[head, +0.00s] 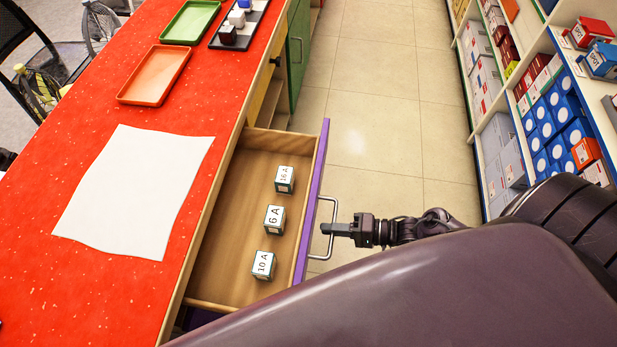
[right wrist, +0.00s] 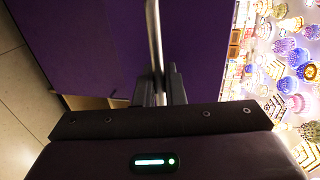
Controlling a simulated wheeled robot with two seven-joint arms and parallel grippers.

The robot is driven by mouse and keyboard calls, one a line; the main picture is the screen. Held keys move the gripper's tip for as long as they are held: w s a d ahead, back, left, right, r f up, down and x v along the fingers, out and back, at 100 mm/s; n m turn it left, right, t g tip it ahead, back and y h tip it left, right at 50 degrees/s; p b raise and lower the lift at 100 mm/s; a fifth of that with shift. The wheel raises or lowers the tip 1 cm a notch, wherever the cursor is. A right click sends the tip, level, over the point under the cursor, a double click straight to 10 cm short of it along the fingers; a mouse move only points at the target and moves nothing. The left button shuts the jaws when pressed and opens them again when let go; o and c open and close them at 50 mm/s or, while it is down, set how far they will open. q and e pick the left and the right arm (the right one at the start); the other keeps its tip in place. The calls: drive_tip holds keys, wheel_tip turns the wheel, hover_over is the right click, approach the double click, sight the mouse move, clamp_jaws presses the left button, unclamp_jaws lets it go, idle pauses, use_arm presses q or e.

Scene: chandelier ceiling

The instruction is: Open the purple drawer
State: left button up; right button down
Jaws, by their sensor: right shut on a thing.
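The purple drawer (head: 314,190) stands pulled out from under the red counter, and its wooden inside shows. Three small labelled boxes lie in it: 16 A (head: 285,179), 6 A (head: 275,219) and 10 A (head: 263,265). A metal bar handle (head: 332,228) sticks out from its purple front. My right gripper (head: 327,229) is shut on this handle. In the right wrist view the handle bar (right wrist: 154,40) runs between the fingers (right wrist: 160,85), with the purple front (right wrist: 215,50) behind. My left gripper is out of view.
The red counter (head: 60,190) bears a white sheet (head: 135,190), an orange tray (head: 155,75), a green tray (head: 190,22) and a black tray (head: 232,43) with small blocks. Stocked shelves (head: 550,110) line the right. The tiled floor (head: 375,120) between is clear.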

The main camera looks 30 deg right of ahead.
drive_tip(key=shift+f+v, duration=0.15)
drive_tip(key=shift+v, duration=0.6)
drive_tip(key=shift+f+v, duration=0.15)
drive_tip(key=shift+v, duration=0.55)
drive_tip(key=c, duration=1.6)
unclamp_jaws()
drive_tip(key=shift+s+d, duration=0.1)
drive_tip(key=shift+d, duration=0.05)
drive_tip(key=v, duration=0.7)
drive_tip(key=shift+s+d, duration=0.2)
drive_tip(key=shift+d, duration=0.05)
